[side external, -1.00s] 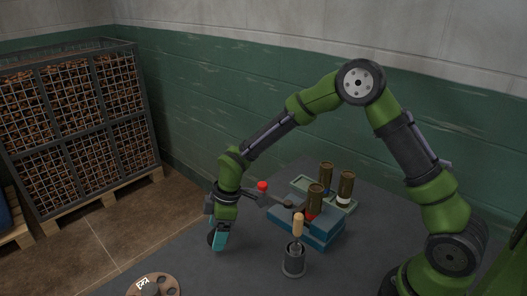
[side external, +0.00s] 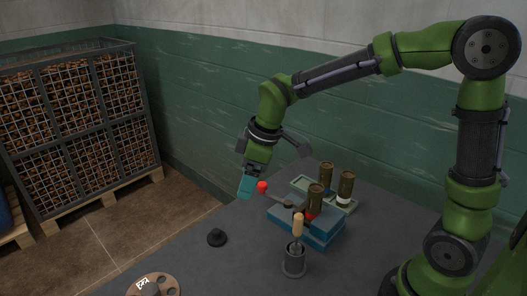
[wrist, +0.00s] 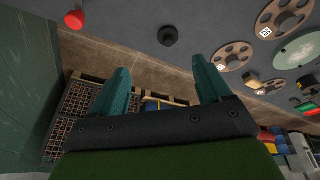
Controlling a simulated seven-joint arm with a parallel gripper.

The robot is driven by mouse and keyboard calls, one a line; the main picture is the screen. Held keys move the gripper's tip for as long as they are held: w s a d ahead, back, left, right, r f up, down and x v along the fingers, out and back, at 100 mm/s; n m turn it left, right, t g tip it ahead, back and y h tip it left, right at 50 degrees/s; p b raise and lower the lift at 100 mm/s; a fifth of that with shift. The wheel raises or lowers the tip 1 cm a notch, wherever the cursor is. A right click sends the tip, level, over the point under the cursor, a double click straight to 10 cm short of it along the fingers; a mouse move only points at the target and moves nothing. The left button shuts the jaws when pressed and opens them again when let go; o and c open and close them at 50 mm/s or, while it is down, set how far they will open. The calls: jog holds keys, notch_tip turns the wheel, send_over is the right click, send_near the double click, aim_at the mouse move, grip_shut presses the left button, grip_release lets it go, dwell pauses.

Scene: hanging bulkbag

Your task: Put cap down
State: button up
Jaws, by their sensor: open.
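The black cap (side external: 216,237) sits on the grey table near its left edge, clear of my gripper. It also shows in the wrist view (wrist: 168,36), beyond the fingertips and between them. My gripper (side external: 247,186) is raised above the table, up and to the right of the cap in the side view. In the wrist view its two teal fingers (wrist: 160,80) are spread apart with nothing between them.
A blue fixture (side external: 322,232) with a red-knobbed lever (side external: 262,187) stands close to my gripper. Brown cylinders (side external: 346,186) stand on a green tray. A wooden-handled tool (side external: 298,226) stands in a grey holder. A brown disc (side external: 165,284) lies at the front. Table around the cap is clear.

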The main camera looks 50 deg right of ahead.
jog(key=s+d+r+m+t, duration=0.2)
jog(key=s+d+r+m, duration=0.1)
jog(key=s+m, duration=0.3)
jog(key=s+d+r+m+t, duration=0.2)
jog(key=s+m, duration=0.3)
jog(key=s, duration=0.5)
jog(key=shift+s+d+r+m, duration=0.2)
jog(key=shift+d+r+m, duration=0.2)
jog(key=shift+r, duration=0.35)
